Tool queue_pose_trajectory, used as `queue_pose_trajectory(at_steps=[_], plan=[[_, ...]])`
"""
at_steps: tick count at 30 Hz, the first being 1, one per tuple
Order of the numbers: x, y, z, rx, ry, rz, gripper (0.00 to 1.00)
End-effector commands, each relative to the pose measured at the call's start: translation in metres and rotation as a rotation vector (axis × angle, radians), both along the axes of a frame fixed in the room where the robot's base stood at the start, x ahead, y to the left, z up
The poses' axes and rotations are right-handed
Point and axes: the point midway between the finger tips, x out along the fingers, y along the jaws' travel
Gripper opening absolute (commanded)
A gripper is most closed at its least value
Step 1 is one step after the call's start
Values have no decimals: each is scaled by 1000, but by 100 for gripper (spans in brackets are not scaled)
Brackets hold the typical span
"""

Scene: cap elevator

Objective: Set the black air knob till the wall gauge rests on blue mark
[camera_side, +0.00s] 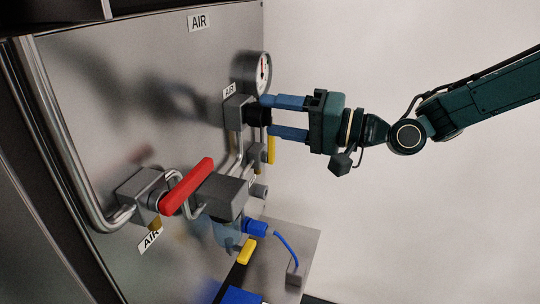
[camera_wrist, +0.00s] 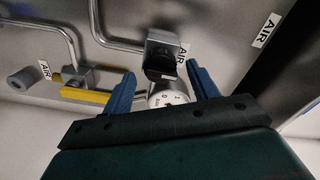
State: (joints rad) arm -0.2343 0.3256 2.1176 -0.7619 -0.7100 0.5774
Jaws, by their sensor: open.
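The wall gauge (camera_side: 263,72) has a round white face with a needle standing nearly upright, near a red patch at the top. I cannot make out a blue mark. Below it the black air knob (camera_side: 257,116) sticks out of a grey block (camera_side: 237,112) on the panel. My gripper (camera_side: 268,117) is open, its two blue fingers level with the knob, one above and one below; contact cannot be told. In the wrist view a white round face (camera_wrist: 168,98) with numbers lies between my fingers, partly hidden by my gripper's body; I cannot tell which part it is.
A red lever (camera_side: 187,187) sticks out lower left, near another grey block (camera_side: 222,196). A yellow handle (camera_side: 271,150) sits just below the lower finger. A blue plug (camera_side: 255,228) with a cable is lower down.

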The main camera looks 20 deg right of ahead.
Motion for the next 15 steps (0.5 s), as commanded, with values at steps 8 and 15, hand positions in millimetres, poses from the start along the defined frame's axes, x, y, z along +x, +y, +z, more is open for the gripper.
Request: queue_pose_trajectory(at_steps=[8, 15], plan=[[-30, -33, 0, 1, 0, -5, 59], [-52, -54, 0, -1, 2, -3, 59]])
